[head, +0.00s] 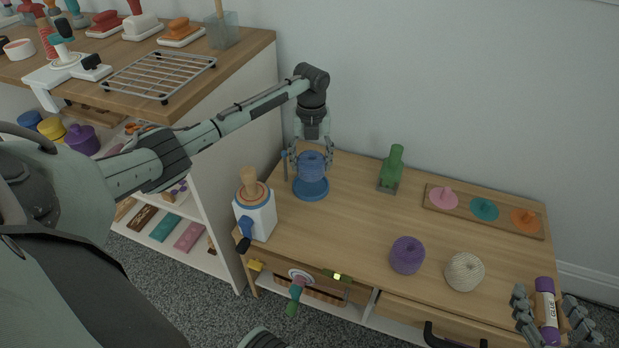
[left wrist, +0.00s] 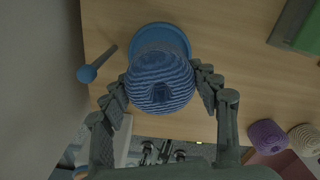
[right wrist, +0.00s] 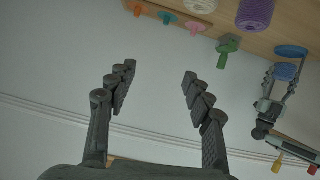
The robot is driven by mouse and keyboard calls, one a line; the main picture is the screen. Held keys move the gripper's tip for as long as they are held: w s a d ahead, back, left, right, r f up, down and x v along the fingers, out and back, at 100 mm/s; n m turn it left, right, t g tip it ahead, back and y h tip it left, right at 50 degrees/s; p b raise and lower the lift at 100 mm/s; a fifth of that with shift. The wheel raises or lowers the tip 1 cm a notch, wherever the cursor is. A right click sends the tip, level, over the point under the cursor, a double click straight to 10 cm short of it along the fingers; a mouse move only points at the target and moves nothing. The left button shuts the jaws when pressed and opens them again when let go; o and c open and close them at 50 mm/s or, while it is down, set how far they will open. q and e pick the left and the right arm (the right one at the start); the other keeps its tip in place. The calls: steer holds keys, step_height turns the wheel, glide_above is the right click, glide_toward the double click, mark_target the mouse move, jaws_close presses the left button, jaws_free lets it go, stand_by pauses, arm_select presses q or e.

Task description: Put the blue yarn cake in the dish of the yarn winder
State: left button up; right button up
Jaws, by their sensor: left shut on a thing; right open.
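The blue yarn cake (head: 313,166) is gripped by my left gripper (head: 311,158) at the table's back left. It also shows in the left wrist view (left wrist: 160,84), with fingers on both sides. A round blue dish (head: 311,189) is just below it; the left wrist view shows the dish (left wrist: 160,38) partly hidden behind the cake. I cannot tell whether they touch. A thin blue post (head: 285,168) stands beside the dish. My right gripper (head: 553,322) is open at the lower right; the right wrist view shows its fingers (right wrist: 155,88) apart and empty.
A white box with a wooden cone and blue crank (head: 257,212) stands just left of the dish. A green object (head: 391,168), purple yarn (head: 407,256), cream yarn (head: 464,271), a purple glue stick (head: 545,300) and a wooden board (head: 500,217) are on the table. Its middle is clear.

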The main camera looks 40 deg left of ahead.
mark_target(311, 175)
arm_select(q)
step_height(311, 175, down, 4)
steer(key=shift+f+b, duration=0.1)
steer(key=shift+b, duration=0.25)
steer(key=shift+f, duration=0.25)
arm_select(e)
steer(key=shift+w+a+r+t+y, duration=0.25)
steer(key=shift+a+r+t, duration=0.15)
steer(key=shift+r, duration=0.3)
steer(key=shift+w+a+r+t+y, duration=0.1)
steer(key=shift+a+r+t+y, duration=0.15)
steer(key=shift+a+r, duration=0.4)
steer(key=shift+w+a+r+t+y, duration=0.2)
steer(key=shift+a+r+t, duration=0.15)
steer(key=shift+r, duration=0.4)
arm_select(q)
steer(key=shift+f, duration=0.1)
steer(key=o, duration=1.1)
steer(key=shift+o, duration=0.2)
arm_select(e)
steer(key=shift+a+r, duration=0.1)
steer(key=shift+r, duration=0.05)
